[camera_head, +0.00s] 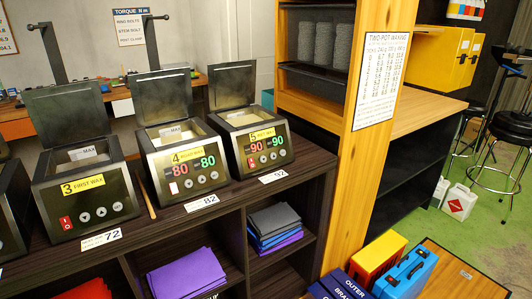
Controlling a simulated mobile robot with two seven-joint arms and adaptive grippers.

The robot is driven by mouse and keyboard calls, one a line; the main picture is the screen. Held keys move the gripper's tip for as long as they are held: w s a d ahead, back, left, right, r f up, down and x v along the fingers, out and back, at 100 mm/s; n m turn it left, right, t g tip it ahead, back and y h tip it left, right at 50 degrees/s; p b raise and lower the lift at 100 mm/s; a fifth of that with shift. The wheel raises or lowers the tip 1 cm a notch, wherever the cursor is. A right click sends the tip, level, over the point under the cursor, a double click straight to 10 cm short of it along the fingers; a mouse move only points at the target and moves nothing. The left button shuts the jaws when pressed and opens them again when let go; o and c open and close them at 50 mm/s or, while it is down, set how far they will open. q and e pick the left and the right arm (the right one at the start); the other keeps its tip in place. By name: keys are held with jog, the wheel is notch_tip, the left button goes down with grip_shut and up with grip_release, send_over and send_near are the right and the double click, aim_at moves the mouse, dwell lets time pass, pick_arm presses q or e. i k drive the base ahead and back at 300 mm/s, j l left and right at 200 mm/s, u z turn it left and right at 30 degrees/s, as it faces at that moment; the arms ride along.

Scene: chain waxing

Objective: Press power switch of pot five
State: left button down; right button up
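Pot five (260,148) is the right one of a row of waxing pots on a dark shelf unit. It is a dark box with its lid (231,86) raised and a yellow label (262,134) marked 5. Its display shows a red 90 and a green 90. Its small power switch (251,162) is at the lower left of the front panel, with round buttons to its right. Nothing covers the panel. Neither of my grippers is in view.
Pot four (187,170), showing a red 80 and green 80, stands left of pot five. Pot three (88,204) has a red switch and no lit display. A wooden post (372,130) rises to the right. A wooden stick (145,198) lies between pots three and four.

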aim_at(251, 162)
jog(key=i+l+u, duration=0.1)
jog(key=l, duration=0.3)
jog(key=i+l+u, duration=0.15)
jog(key=l, duration=0.3)
jog(key=i+l+u, duration=0.1)
jog(key=l, duration=0.35)
jog(key=i, duration=0.1)
